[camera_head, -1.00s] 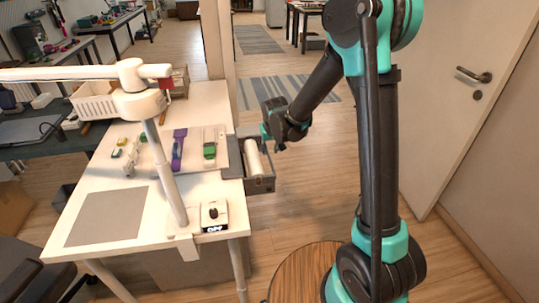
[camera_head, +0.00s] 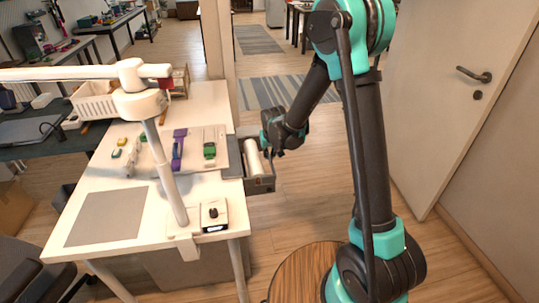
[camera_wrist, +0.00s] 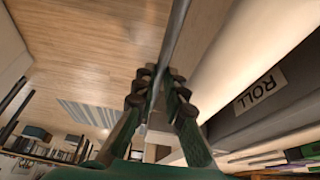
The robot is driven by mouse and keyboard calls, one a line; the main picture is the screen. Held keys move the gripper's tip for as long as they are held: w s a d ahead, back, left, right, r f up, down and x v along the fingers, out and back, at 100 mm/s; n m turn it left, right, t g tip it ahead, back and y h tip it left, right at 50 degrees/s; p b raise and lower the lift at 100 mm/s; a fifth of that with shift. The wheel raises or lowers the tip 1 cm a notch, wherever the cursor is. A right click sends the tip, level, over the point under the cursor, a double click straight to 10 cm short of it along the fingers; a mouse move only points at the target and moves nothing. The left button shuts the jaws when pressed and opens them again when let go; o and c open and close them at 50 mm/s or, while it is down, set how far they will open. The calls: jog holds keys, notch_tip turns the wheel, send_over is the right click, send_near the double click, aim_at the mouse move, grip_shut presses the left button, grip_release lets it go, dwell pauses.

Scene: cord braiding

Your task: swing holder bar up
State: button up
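The holder bar (camera_wrist: 174,40) is a thin grey rod in the wrist view. It runs from the top edge down between the fingertips of my gripper (camera_wrist: 159,84), which look closed around it. In the head view my gripper (camera_head: 272,149) is at the right side of the roll holder (camera_head: 260,185), a grey open box at the table's right edge. A white roll (camera_head: 252,158) lies in the holder. The wrist view shows the holder's side with a ROLL label (camera_wrist: 260,92) to the right of the fingers. The bar's far end and hinge are not clear.
The white table (camera_head: 130,200) carries a lamp arm, a small black-knobbed device (camera_head: 213,213), a grey mat (camera_head: 108,217) and coloured clips. A round wooden stool top (camera_head: 305,272) stands near my base.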

grip_shut()
jog(key=shift+s+a+r+n+t+h, duration=0.1)
jog(key=shift+s+a+n+t+h, duration=0.15)
jog(key=shift+a+h, duration=0.6)
jog(key=shift+d, duration=0.15)
jog(key=o, duration=0.7)
grip_release()
jog(key=shift+w+d, duration=0.1)
